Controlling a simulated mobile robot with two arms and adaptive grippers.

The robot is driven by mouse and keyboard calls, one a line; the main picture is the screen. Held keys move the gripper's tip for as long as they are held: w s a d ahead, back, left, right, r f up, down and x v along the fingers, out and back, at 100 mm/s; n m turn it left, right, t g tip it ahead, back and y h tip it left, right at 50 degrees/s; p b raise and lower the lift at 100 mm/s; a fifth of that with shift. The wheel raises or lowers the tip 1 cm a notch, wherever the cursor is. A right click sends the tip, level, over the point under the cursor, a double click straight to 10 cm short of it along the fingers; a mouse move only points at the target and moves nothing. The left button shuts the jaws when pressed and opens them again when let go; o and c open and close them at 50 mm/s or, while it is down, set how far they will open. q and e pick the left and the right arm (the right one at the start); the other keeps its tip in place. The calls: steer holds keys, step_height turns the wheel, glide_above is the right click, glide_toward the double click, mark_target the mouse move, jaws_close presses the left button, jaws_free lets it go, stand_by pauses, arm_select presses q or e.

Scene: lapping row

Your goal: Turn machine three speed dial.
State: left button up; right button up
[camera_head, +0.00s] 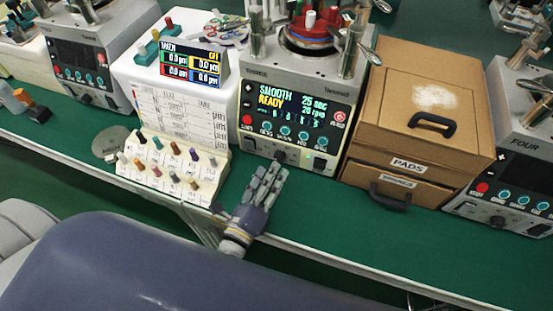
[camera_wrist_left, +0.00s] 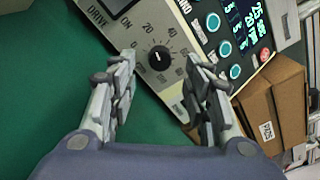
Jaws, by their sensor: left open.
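Machine three (camera_head: 247,103) is a pale grey unit whose screen reads "SMOOTH", "READY", "25 sec" and "20 rpm". Its speed dial (camera_head: 280,156) is a black round knob low on the front panel. In the left wrist view the dial (camera_wrist_left: 159,57) shows a small pale mark and a printed scale with 0, 20 and 40 around it. My left gripper (camera_head: 270,176) is open and empty, just in front of and below the dial. In the left wrist view its fingers (camera_wrist_left: 160,76) stand on either side of the dial, apparently apart from it. My right gripper is out of view.
A brown drawer cabinet (camera_head: 390,158) labelled "PADS" stands right of machine three. A rack of coloured pegs (camera_head: 170,168) and a white printed box (camera_head: 180,106) stand left. Machine four (camera_head: 505,190) is far right. Green bench surface (camera_head: 325,222) lies clear in front.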

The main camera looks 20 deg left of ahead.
mark_target(278, 160)
arm_select(q)
steer(key=shift+w+d+p, duration=0.2)
steer(key=shift+w+p, duration=0.15)
steer(key=shift+w, duration=1.85)
steer(key=shift+c, duration=0.2)
steer(key=c, duration=1)
